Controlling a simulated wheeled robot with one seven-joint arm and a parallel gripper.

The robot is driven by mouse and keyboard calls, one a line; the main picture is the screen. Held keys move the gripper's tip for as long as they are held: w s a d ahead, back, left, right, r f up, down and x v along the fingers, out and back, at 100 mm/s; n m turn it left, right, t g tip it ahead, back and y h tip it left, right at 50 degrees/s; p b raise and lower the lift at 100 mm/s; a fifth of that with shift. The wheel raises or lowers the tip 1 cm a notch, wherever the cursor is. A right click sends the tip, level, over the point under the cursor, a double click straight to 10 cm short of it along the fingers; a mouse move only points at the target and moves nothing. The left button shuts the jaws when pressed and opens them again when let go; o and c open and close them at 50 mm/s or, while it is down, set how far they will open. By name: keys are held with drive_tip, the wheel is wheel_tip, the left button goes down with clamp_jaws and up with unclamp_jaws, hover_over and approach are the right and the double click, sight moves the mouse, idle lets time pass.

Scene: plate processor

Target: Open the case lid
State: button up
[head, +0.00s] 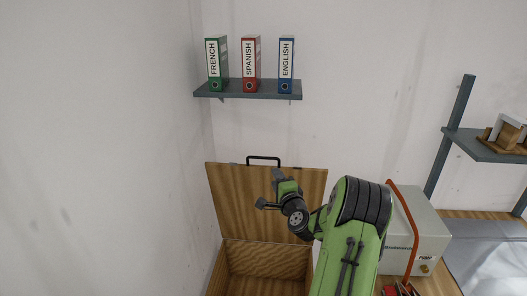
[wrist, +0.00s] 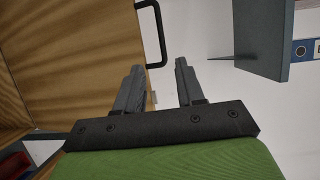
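The wooden case lid (head: 232,195) stands raised and upright against the wall in the head view, with a black handle (head: 264,159) on its top edge. The wooden case (head: 268,262) below it is open, and part of its inside shows. My gripper (head: 268,188) is in front of the lid. In the wrist view the lid (wrist: 75,50) fills the left side, and the black handle (wrist: 158,35) is just beyond the fingers. My gripper (wrist: 157,75) has its two fingers apart with nothing between them. My arm hides the case's right side.
A grey wall shelf (head: 250,90) above the case holds green, red and blue binders. It also shows close by in the wrist view (wrist: 262,45). A grey box-shaped machine (head: 425,230) with an orange band stands at right on a table. Another shelf (head: 480,145) is farther right.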

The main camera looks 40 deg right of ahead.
sight(263, 158)
drive_tip(key=p+x, duration=0.1)
drive_tip(key=x, duration=0.4)
drive_tip(key=p+x, duration=0.1)
drive_tip(key=x, duration=0.4)
drive_tip(key=p+x, duration=0.2)
drive_tip(key=x, duration=0.3)
drive_tip(key=shift+w+a, duration=0.2)
drive_tip(key=shift+w, duration=0.1)
clamp_jaws()
